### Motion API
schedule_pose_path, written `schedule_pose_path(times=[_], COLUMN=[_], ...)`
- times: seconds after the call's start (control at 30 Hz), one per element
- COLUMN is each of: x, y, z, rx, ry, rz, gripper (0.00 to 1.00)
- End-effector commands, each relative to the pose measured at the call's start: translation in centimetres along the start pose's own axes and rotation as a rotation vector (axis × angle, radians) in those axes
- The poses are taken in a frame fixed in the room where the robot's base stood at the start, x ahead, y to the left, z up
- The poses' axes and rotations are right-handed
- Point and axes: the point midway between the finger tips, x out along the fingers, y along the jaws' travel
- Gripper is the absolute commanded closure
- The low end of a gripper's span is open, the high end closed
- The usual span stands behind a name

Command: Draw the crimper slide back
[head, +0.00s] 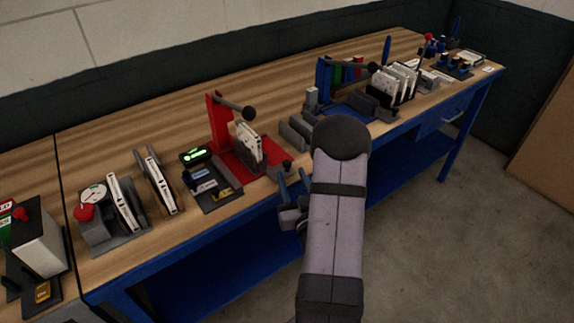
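A red press-like fixture (217,122) stands near the front edge of the bench, with a dark lever and round knob. A white boxed filter (248,147) stands upright on its red base. A small dark knob (286,164) sits at the front right of that base, on what may be the slide; no label tells which fixture is the crimper. My gripper (293,184) is just in front of the bench edge, below this knob. Its two fingers look apart with nothing between them. The forearm hides part of the bench edge to the right.
A blue fixture (324,84) with a lever stands further right, beside a rack of white filters (396,82). Grey upright plates (297,132) stand between the fixtures. A dark tray (208,187) and filter holders stand to the left. The back strip of the bench (150,120) is clear.

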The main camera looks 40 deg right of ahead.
Motion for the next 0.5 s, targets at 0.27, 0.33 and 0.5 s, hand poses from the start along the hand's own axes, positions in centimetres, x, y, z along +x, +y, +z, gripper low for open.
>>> schedule_pose_path(times=[0.27, 0.33, 0.5], x=[2.0, 3.1, 5.1], y=[-0.1, -0.1, -0.1], z=[-0.1, -0.3, -0.2], rx=[0.001, 0.002, 0.003], ry=[0.004, 0.002, 0.001], rz=[0.0, -0.002, 0.0], gripper=[0.61, 0.61, 0.61])
